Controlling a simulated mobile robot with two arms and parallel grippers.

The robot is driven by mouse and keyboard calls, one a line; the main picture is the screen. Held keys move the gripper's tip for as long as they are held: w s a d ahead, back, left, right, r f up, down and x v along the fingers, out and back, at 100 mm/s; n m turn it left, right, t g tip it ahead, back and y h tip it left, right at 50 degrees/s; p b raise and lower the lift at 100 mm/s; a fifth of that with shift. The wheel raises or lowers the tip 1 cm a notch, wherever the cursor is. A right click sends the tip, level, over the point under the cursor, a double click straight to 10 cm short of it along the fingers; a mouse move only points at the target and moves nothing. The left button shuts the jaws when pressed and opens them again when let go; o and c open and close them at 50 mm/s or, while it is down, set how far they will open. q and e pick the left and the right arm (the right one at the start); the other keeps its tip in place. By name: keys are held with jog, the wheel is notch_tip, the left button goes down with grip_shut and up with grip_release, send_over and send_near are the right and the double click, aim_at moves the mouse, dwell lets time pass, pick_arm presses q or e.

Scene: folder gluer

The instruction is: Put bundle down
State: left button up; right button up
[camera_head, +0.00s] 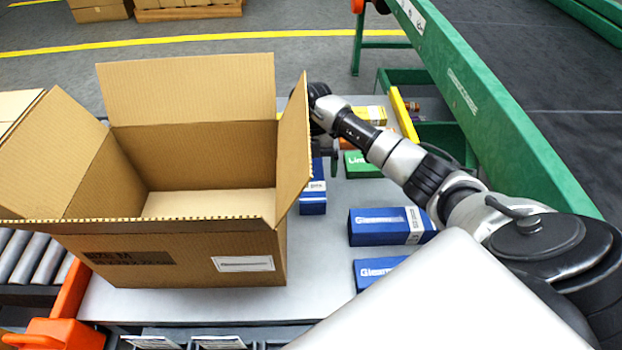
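Several bundles lie on the grey table (190,300) right of the open cardboard box (190,165). Two blue bundles (385,226) (373,271) lie toward the front. A green bundle (360,166) and a yellow one (370,114) lie farther back. Another blue bundle (313,196) is beside the box's right flap, partly hidden by it. My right arm reaches in from the right, and its gripper (330,160) is just above or at this blue bundle. The flap and the wrist hide most of the fingers, so I cannot tell whether it holds the bundle. My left gripper is not in view.
The box's flaps stand open, and its visible inside looks empty. A green conveyor frame (490,110) runs along the right. A yellow bar (404,115) stands at the table's back right. Rollers (35,255) and an orange part (60,332) are at the left.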

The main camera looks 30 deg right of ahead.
aim_at(311, 182)
jog(key=x, duration=0.3)
jog(key=shift+a+f, duration=0.1)
jog(key=shift+f, duration=0.25)
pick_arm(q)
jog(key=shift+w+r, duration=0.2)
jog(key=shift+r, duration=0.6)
pick_arm(e)
jog(key=c, duration=1.2)
jog(key=shift+c, duration=0.2)
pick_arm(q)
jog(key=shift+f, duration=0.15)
pick_arm(e)
jog(key=shift+r, duration=0.1)
